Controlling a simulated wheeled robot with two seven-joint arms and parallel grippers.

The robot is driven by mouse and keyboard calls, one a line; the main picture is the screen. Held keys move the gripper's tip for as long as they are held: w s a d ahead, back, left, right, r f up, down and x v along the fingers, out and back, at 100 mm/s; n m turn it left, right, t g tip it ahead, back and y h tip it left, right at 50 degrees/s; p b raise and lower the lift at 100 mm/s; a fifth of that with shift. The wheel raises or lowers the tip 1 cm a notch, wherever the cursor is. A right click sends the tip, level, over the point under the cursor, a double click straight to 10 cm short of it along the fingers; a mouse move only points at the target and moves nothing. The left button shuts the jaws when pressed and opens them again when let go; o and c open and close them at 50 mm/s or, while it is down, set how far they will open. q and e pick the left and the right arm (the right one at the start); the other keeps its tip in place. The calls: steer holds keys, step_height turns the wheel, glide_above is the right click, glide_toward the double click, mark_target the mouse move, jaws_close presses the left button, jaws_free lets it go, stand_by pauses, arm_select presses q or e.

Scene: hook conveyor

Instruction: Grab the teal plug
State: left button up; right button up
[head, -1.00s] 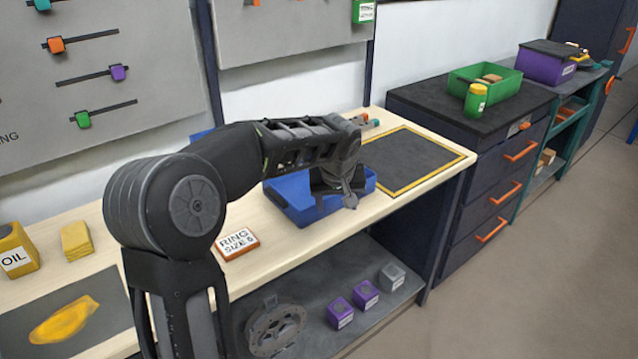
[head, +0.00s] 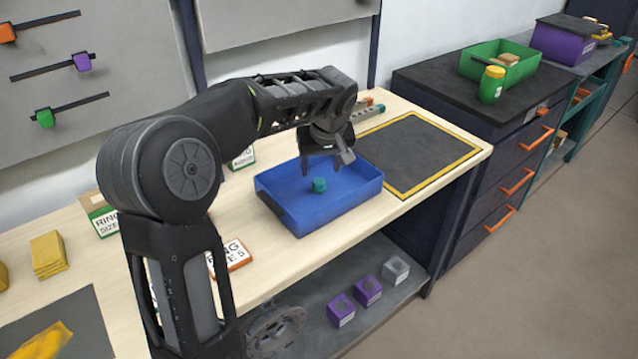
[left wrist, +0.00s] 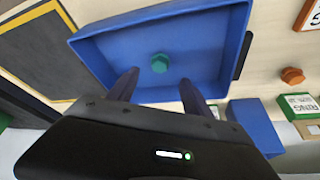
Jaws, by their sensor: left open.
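The teal plug (head: 319,185) lies on the floor of a blue tray (head: 345,207) on the workbench. It also shows in the left wrist view (left wrist: 159,63), near the middle of the tray floor. My left gripper (head: 322,172) is above the tray, its fingers pointing down, with the plug just below and beyond the tips. In the left wrist view its two fingers (left wrist: 158,84) are spread apart with nothing between them, and the plug shows past the gap. My right gripper is in neither view.
A dark mat with a yellow border (head: 418,155) lies right of the tray. An orange hexagonal piece (left wrist: 291,76) lies outside the tray. Purple blocks (head: 341,312) sit on the lower shelf.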

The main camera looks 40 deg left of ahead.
mark_target(319, 181)
arm_select(q)
steer(key=shift+x, duration=1.35)
steer(key=p+x, duration=0.1)
steer(key=x, duration=0.4)
steer(key=shift+f, duration=0.15)
steer(key=shift+c, duration=0.2)
jaws_close()
